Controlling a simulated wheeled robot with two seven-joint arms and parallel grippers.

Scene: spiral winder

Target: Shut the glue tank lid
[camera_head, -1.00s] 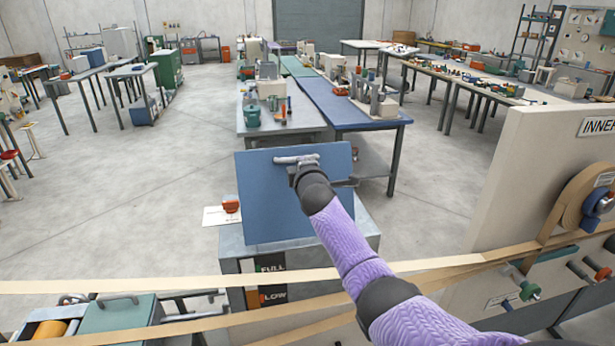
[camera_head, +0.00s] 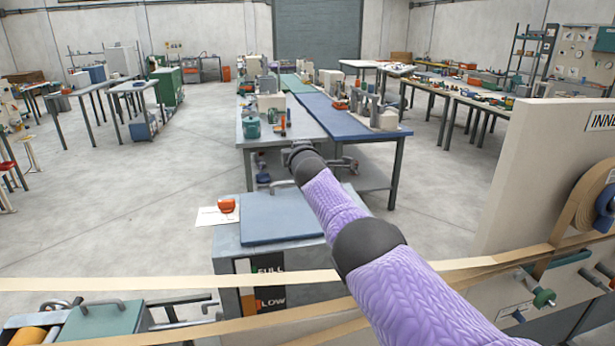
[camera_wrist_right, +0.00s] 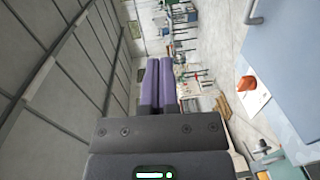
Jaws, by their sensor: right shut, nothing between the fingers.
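The glue tank (camera_head: 225,245) stands front centre in the head view, with FULL and LOW marks on its front. Its blue lid (camera_head: 275,218) lies down flat over the tank top; I see no clear gap under it. The lid's grey handle (camera_head: 279,184) is at its far edge, partly hidden by my arm. The lid also shows at the right of the wrist view (camera_wrist_right: 285,65), with the handle (camera_wrist_right: 251,12) at the top. My right gripper (camera_wrist_right: 160,88) is shut and empty, raised clear of the lid beyond its far edge. My left gripper is out of view.
An orange object (camera_head: 226,206) rests on a white sheet (camera_head: 212,217) left of the lid. Paper strips (camera_head: 170,283) run across in front of the tank. A cream panel (camera_head: 530,170) stands at right. Workbenches (camera_head: 355,118) stand beyond.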

